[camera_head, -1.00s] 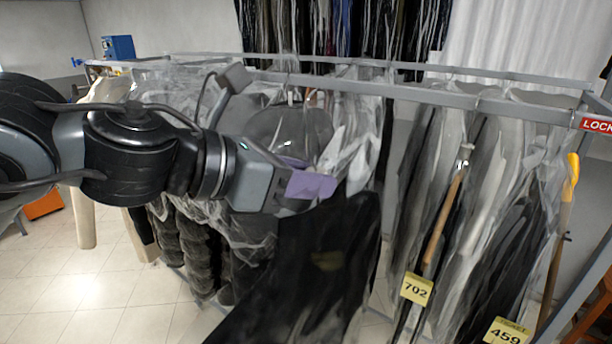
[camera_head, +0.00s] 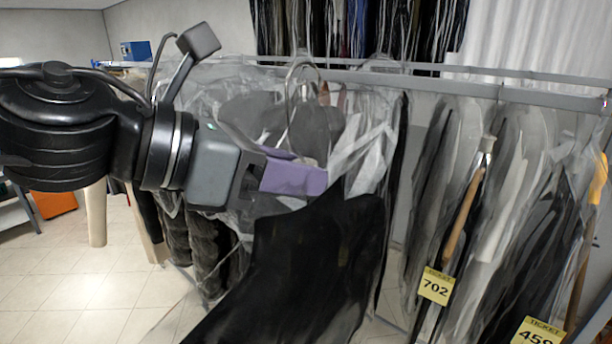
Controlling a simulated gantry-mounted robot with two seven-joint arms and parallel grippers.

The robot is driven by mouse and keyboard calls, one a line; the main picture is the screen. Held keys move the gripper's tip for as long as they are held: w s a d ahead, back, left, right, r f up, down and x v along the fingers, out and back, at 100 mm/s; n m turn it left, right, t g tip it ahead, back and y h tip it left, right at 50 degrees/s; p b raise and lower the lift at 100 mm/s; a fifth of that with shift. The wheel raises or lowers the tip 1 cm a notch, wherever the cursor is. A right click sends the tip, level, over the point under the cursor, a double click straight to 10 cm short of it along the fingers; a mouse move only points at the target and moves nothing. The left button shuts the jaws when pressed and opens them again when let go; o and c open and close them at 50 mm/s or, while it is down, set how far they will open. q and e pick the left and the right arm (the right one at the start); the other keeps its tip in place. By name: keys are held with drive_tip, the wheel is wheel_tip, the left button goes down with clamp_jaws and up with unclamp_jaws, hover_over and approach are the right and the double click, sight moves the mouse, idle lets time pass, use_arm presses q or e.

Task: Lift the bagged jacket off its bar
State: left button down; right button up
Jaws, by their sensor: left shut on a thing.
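The bagged jacket (camera_head: 315,265) is a black garment in clear plastic at the centre. A metal hanger hook (camera_head: 291,92) rises above its bag, overlapping the front bar (camera_head: 400,84). I cannot tell whether the hook rests on the bar or is clear of it. My left gripper (camera_head: 312,182), with purple fingers, reaches in from the left and is shut on the upper part of the bagged jacket. The fingertips are partly hidden by plastic. The jacket's lower part hangs tilted toward the lower left. My right gripper is not in view.
More bagged garments hang right of the jacket, with yellow tickets 702 (camera_head: 435,286) and 459 (camera_head: 538,333). Dark furry garments (camera_head: 205,255) hang at the left, behind my arm. A row of bagged clothes (camera_head: 355,28) hangs at the back. Tiled floor (camera_head: 75,285) is open at lower left.

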use_arm(q)
drive_tip(key=s+a+b, duration=0.1)
drive_tip(key=s, duration=0.1)
drive_tip(key=s+a+b, duration=0.1)
drive_tip(key=s+a, duration=0.1)
drive_tip(key=s, duration=0.1)
drive_tip(key=shift+a, duration=0.2)
drive_tip(key=shift+s+a+r+b, duration=0.1)
drive_tip(key=shift+s+a+b, duration=0.15)
drive_tip(key=shift+s+b, duration=0.1)
